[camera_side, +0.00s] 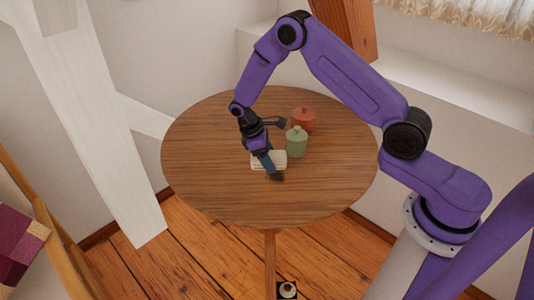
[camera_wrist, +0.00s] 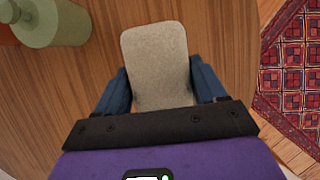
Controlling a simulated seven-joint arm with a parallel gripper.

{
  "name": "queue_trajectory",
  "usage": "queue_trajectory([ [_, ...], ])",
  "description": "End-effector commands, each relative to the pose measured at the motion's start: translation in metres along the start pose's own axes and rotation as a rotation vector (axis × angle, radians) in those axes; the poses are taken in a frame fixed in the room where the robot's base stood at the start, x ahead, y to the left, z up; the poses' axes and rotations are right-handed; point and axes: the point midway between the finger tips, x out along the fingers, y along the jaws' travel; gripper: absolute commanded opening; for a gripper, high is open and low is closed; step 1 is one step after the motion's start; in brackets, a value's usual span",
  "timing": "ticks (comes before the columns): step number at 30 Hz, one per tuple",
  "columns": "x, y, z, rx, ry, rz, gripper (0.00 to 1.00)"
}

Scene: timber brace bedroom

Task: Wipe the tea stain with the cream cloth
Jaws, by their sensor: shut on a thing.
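The cream cloth (camera_side: 278,158) is a thick, flat, folded pad on the round wooden table. In the wrist view the cloth (camera_wrist: 157,50) lies between my two blue fingers, its far end reaching past the fingertips. My gripper (camera_side: 270,170) points down at the table, shut on the cloth. It also shows in the wrist view (camera_wrist: 160,82). The cloth looks to be at the tabletop, but I cannot tell whether it presses on it. No tea stain can be made out in either view; the cloth and gripper hide part of the table.
The round table (camera_side: 215,185) has clear wood to the left and front. A green lidded jar (camera_side: 297,142) stands close to the right of the cloth, with an orange-red lidded jar (camera_side: 304,121) behind it. A patterned red rug (camera_wrist: 292,65) lies beyond the table edge.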

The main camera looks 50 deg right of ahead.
Motion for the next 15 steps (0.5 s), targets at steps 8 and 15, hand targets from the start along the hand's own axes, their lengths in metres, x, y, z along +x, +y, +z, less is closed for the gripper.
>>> queue_trajectory([
  [8,0.019,0.000,-0.007,-0.003,-0.001,0.000,0.46],
  [15,0.039,0.000,-0.016,-0.004,-0.001,0.001,0.46],
])
